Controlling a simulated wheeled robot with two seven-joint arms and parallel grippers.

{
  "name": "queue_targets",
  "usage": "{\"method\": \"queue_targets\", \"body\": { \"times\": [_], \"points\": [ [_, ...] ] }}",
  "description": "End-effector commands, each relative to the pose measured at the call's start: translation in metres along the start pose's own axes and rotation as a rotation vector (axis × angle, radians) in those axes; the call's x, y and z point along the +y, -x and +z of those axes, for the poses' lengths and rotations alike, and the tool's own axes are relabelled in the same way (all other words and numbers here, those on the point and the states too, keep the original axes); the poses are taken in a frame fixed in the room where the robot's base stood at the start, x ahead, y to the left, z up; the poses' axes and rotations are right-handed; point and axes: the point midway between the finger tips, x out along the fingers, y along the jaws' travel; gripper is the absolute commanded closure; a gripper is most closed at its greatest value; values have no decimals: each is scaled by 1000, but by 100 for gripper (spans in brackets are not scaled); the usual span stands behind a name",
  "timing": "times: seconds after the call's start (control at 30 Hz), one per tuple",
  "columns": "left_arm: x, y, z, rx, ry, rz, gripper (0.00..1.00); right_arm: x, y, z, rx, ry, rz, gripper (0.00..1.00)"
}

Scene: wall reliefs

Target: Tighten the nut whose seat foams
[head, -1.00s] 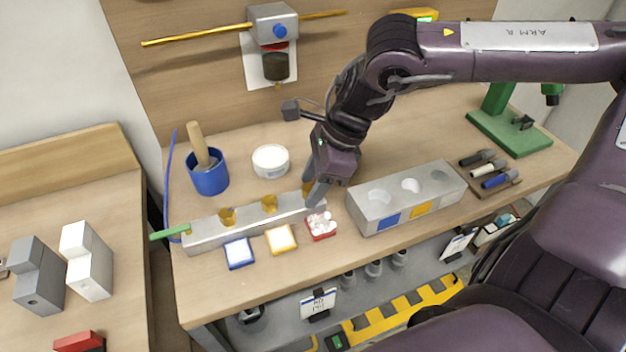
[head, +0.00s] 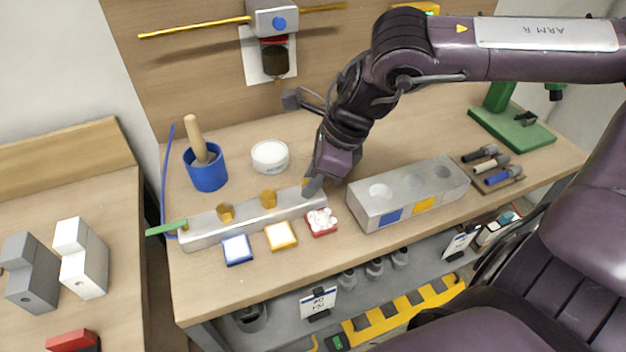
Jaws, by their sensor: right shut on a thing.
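A grey metal bar (head: 247,222) lies on the bench with brass nuts along its top: a left nut (head: 226,212), a middle nut (head: 268,199) and a right nut (head: 304,183) that is mostly hidden by my gripper. In front of the bar stand a blue-rimmed tray (head: 237,261), a yellow-rimmed tray (head: 281,248) and a red-rimmed tray (head: 321,233). White lumpy foam (head: 321,220) fills the red tray, below the right nut; the other two trays look flat white. My right gripper (head: 311,187) is shut on the right nut. My left gripper is not in view.
A green handle (head: 166,228) sticks out at the bar's left end. Behind the bar stand a blue pot (head: 207,175) with a brush and a white tub (head: 270,157). A grey block (head: 410,190) with round recesses is close to the right of my gripper.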

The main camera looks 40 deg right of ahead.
Motion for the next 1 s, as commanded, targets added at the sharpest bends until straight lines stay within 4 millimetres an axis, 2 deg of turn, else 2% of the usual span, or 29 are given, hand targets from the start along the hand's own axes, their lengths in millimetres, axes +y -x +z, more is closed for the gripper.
{"method": "queue_targets", "body": {
  "times": [0.03,0.2,0.3,0.6,1.0],
  "points": [
    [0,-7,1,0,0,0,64,0,-3,-1,-1,-35,-20,98],
    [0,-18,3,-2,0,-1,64,1,-3,-1,1,-184,-82,98],
    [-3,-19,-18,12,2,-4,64,2,-3,-1,1,-271,-119,98],
    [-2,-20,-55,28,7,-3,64,3,-3,0,1,-515,-220,98],
    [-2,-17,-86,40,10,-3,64,4,-2,1,1,-723,-304,98]
  ]
}}
